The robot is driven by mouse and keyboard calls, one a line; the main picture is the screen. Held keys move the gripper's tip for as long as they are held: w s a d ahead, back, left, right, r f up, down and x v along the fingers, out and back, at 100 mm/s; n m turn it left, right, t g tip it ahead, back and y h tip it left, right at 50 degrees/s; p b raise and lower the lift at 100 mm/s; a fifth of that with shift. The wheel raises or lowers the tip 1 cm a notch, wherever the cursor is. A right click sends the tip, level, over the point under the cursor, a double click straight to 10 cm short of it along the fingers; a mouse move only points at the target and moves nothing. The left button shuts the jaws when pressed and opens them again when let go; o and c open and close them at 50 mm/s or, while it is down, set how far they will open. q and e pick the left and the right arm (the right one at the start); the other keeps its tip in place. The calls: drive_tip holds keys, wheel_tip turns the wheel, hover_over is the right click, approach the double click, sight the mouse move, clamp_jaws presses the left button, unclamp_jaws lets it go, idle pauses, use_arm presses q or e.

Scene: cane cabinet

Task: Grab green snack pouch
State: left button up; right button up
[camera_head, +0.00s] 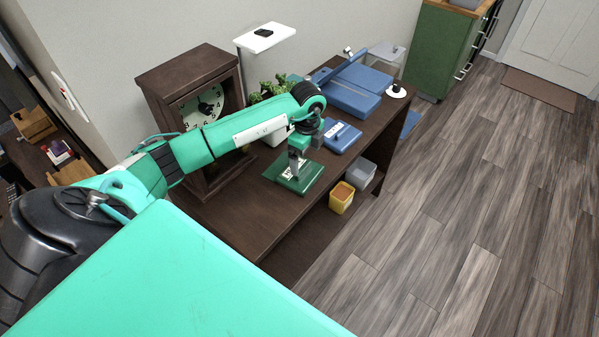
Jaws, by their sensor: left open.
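The green snack pouch (306,178) lies flat on the dark brown wooden cabinet top (262,207), near its front edge. It is dark green with a white patch. My left gripper (291,175) points down right over the pouch, with its fingertips at or just above the pouch's surface. The left gripper is open. Its fingers hide part of the pouch, and I cannot tell whether they touch it. My right gripper is not in this view.
A wooden clock (194,80) and a green plant (268,88) stand behind my arm. Blue boxes (342,136) lie right of the pouch. A yellow bin (342,197) and a grey bin (361,173) sit on the lower shelf. The wood floor (470,190) at right is clear.

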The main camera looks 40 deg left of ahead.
sight(304, 168)
use_arm(q)
drive_tip(key=shift+s+a+f+b, duration=0.1)
drive_tip(key=shift+f+b, duration=0.85)
drive_tip(key=shift+f, duration=0.4)
drive_tip(key=shift+s+a+f+b, duration=0.1)
drive_tip(key=shift+f+b, duration=0.85)
drive_tip(key=shift+f, duration=0.35)
drive_tip(key=shift+r, duration=0.1)
drive_tip(key=c, duration=1.1)
drive_tip(key=shift+r, duration=0.15)
